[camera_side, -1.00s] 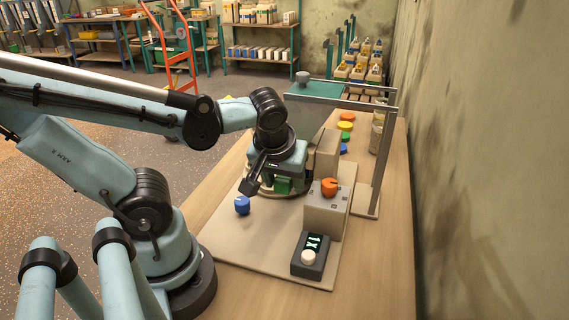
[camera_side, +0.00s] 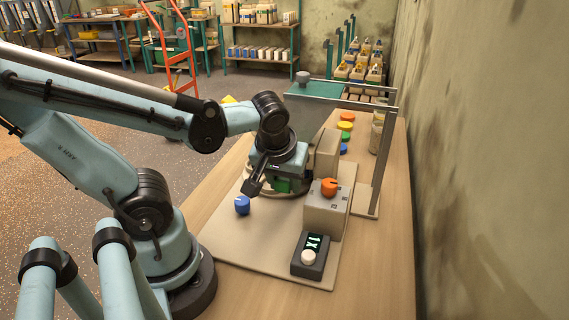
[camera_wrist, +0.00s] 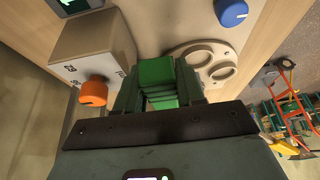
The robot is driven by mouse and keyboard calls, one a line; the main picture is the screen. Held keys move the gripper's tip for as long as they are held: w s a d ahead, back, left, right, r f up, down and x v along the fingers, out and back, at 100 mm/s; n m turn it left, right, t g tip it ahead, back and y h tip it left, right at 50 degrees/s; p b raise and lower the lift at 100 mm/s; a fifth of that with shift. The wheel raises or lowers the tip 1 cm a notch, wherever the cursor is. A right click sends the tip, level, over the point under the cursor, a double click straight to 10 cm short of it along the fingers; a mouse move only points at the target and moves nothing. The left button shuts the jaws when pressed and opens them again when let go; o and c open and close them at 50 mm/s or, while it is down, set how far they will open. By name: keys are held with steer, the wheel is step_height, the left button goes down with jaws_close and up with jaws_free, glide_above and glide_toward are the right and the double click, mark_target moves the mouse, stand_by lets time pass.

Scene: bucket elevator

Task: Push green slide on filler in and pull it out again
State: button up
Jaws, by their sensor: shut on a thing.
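The green slide (camera_wrist: 157,72) shows in the wrist view between the two fingers of my gripper (camera_wrist: 158,88), which is shut on it. In the side view, my gripper (camera_side: 277,180) is low over the beige base board, and a green part (camera_side: 283,185) shows at it. The filler body behind the slide is mostly hidden by my gripper in the side view. How far in the slide sits cannot be told.
A grey box with an orange knob (camera_side: 329,187) stands close to the right of my gripper. A blue knob (camera_side: 242,205) is at front left, and a counter with a white knob (camera_side: 308,257) at the front. A metal frame (camera_side: 381,160) stands at right.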

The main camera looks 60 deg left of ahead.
steer(key=shift+w+a, duration=1.8)
steer(key=shift+w, duration=0.05)
steer(key=shift+s+d, duration=0.15)
stand_by(1.2)
steer(key=shift+s+d, duration=1.95)
steer(key=shift+d, duration=0.05)
steer(key=shift+a, duration=0.15)
stand_by(0.7)
steer(key=o, duration=0.7)
steer(key=shift+c, duration=0.2)
